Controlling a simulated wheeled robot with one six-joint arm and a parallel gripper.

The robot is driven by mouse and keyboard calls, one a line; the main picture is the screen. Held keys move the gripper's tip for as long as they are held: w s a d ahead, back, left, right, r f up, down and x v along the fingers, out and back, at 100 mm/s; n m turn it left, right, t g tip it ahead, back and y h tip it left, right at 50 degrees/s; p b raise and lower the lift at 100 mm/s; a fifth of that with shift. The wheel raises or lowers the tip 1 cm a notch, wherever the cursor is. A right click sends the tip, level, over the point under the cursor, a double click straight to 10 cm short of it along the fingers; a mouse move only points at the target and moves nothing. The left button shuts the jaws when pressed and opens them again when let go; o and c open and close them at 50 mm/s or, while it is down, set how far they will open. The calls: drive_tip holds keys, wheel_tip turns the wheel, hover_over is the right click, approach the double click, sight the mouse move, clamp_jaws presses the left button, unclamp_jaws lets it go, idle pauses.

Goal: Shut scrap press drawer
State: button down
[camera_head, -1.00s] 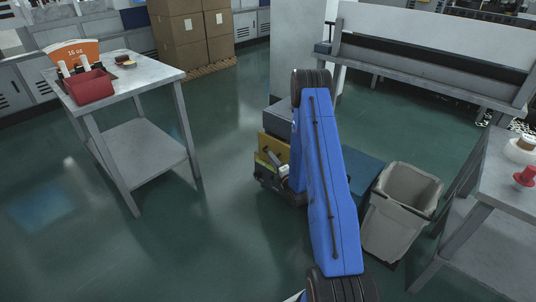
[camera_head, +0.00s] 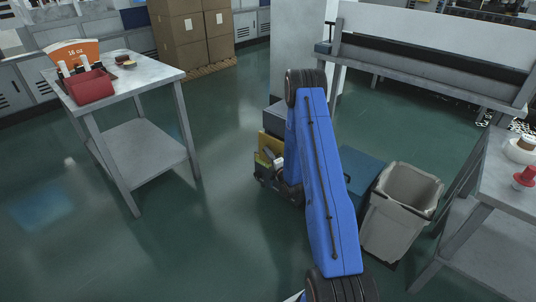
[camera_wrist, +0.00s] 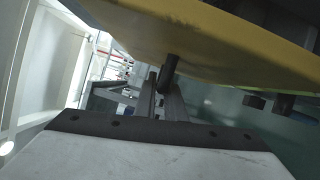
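The scrap press is mostly hidden behind my blue arm; a blue-grey part (camera_head: 364,170) shows right of the arm. A yellow panel (camera_head: 270,145), which looks like the drawer front, shows left of the arm. In the wrist view this yellow panel (camera_wrist: 230,32) fills the upper right, close above my gripper. A short black handle-like piece (camera_wrist: 168,73) projects from its lower edge at my fingertips. My gripper (camera_wrist: 160,100) has its two grey fingers close together there; whether they hold the black piece is unclear. In the head view my gripper (camera_head: 268,158) is small and partly hidden.
A grey bin (camera_head: 400,215) stands right of the press, near a metal table (camera_head: 505,190). A table with a red tray (camera_head: 90,88) stands at the left. Open green floor lies between that left table and the press. A pillar (camera_head: 300,45) stands behind.

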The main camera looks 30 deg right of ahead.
sight(274, 150)
drive_tip(key=shift+w+d, duration=0.35)
drive_tip(key=shift+d, duration=0.55)
drive_tip(key=shift+w+d, duration=0.35)
drive_tip(key=shift+d, duration=0.55)
drive_tip(key=c, duration=1.8)
unclamp_jaws()
drive_tip(key=shift+d, duration=0.15)
drive_tip(key=shift+c, duration=0.2)
drive_tip(key=shift+s, duration=0.1)
drive_tip(key=s+f, duration=0.1)
drive_tip(key=s, duration=1.6)
drive_tip(key=shift+a+f, duration=0.15)
drive_tip(key=shift+a, duration=0.25)
drive_tip(key=shift+s, duration=0.1)
